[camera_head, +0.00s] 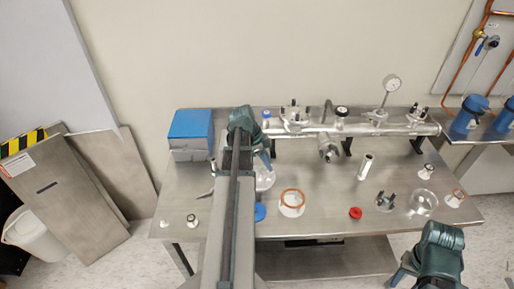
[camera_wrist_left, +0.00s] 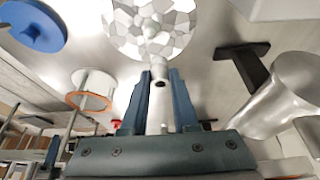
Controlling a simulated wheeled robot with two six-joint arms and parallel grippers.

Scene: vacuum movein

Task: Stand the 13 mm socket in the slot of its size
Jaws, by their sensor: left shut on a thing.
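My left gripper (camera_head: 264,163) is over the left-middle part of the steel table (camera_head: 330,215). In the left wrist view its two blue fingers (camera_wrist_left: 160,100) are shut on a pale, narrow metal cylinder (camera_wrist_left: 158,115) with a small dark hole in its side. I cannot tell its size or whether it is a socket. Its tip overlaps a clear faceted round piece (camera_wrist_left: 150,25) in the picture; I cannot tell whether they touch. No slot marked by size can be made out. My right arm shows at the lower right, with its fingers too unclear to judge.
A metal manifold pipe (camera_head: 345,130) runs along the table's back. An orange-rimmed ring piece (camera_head: 291,203), a blue disc (camera_head: 260,212), a red cap (camera_head: 355,213) and an upright tube (camera_head: 365,167) stand around. A blue box (camera_head: 190,125) is at back left.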

